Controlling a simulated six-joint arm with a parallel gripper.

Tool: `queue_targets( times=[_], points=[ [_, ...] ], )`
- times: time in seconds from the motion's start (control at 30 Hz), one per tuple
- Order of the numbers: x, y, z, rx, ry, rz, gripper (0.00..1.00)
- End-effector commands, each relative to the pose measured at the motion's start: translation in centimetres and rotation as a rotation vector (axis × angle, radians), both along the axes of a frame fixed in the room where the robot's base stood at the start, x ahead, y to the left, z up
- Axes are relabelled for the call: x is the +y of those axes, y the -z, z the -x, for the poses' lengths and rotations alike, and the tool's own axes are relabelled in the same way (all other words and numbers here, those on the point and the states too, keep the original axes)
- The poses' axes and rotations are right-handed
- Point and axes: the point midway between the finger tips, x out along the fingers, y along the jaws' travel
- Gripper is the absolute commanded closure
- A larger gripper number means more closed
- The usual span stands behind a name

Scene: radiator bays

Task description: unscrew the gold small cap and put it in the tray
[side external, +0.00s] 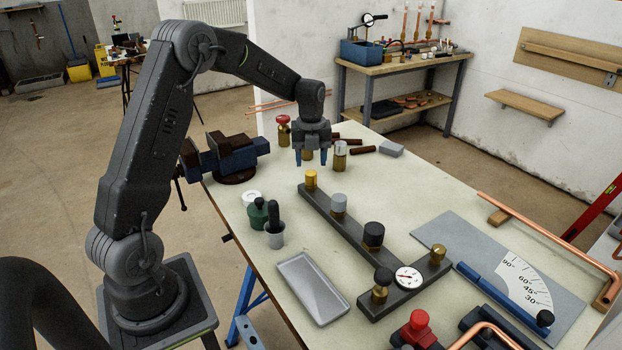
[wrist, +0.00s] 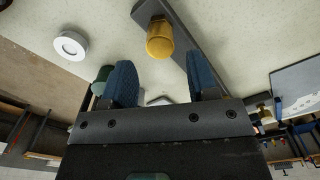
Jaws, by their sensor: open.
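A gold small cap (side external: 311,175) stands at the far end of the dark manifold bar (side external: 322,208). In the wrist view the gold cap (wrist: 160,42) is ahead of the fingertips, roughly midway between them. A second gold cap (side external: 437,251) is at the right end of the bar's near crosspiece. My gripper (side external: 310,160) is open and empty, pointing down above the far gold cap and apart from it. Its blue fingers also show in the wrist view (wrist: 161,68). The grey tray (side external: 312,288) lies empty on the table, left of the bar.
A grey cap (side external: 339,202), a black cap (side external: 373,233), another black cap (side external: 383,275) and a gauge (side external: 408,277) stand along the manifold. A green bottle (side external: 257,214) and a grey cup (side external: 274,236) stand behind the tray. Brass fittings, including one capped in silver (side external: 340,155), stand near my gripper.

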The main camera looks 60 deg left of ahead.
Motion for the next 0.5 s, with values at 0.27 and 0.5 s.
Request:
queue_targets(
  times=[0.27, 0.5],
  points=[
    [0.0, 1.9, 0.1, 0.003, -0.002, 0.002, 0.46],
    [0.0, 3.7, 0.0, 0.002, -0.002, 0.001, 0.46]
  ],
)
